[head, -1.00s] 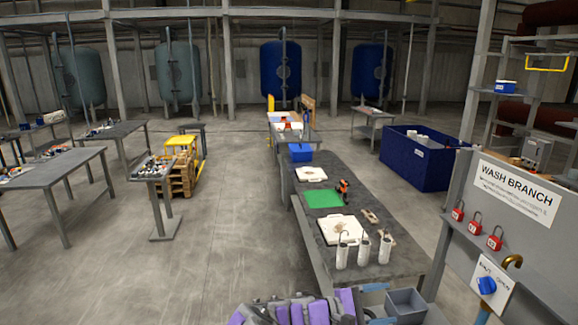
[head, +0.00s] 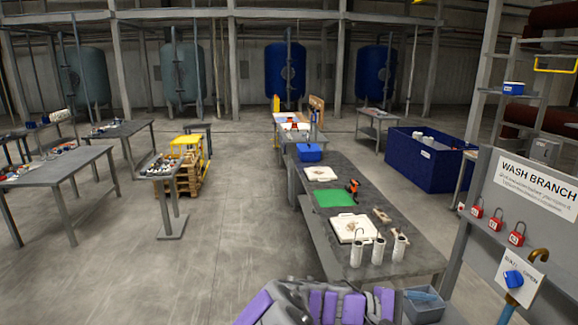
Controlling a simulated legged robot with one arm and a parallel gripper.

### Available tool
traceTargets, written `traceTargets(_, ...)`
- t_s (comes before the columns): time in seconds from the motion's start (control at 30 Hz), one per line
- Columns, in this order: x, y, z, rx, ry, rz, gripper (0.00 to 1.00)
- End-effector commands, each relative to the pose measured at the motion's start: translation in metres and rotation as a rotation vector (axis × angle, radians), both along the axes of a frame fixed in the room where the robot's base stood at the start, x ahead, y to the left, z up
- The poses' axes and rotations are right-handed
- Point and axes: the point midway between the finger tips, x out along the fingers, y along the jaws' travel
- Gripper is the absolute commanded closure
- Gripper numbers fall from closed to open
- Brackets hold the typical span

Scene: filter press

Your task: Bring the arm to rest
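My arm (head: 315,300), grey with purple panels, shows at the bottom middle of the head view, folded low near the front end of the long grey workbench. Only its upper surfaces show. My gripper cannot be made out, so its fingers and anything in them are hidden or out of frame.
The long workbench (head: 335,239) holds white cylinders (head: 377,250), white boards (head: 354,228), a green mat (head: 335,198) and an orange-black tool (head: 352,187). A grey bin (head: 424,305) is right of my arm. The wash branch panel (head: 520,205) stands right. Open floor (head: 230,240) lies left.

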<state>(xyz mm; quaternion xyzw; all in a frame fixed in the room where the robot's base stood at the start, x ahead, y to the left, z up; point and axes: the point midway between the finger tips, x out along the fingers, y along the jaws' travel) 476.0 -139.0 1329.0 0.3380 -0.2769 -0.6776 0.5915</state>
Motion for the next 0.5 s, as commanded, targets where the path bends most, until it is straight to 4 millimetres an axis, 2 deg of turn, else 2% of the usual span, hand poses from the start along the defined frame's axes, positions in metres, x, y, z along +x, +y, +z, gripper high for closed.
traceTargets(0.13, -0.037, -0.020, -0.001, 0.085, -0.064, -0.104, 0.28)
traceTargets(0.27, -0.083, -0.029, -0.008, 0.209, -0.145, -0.219, 0.28)
traceTargets(0.37, -0.119, -0.026, -0.020, 0.318, -0.202, -0.306, 0.28)
traceTargets(0.5, -0.163, -0.012, -0.042, 0.483, -0.276, -0.404, 0.28)
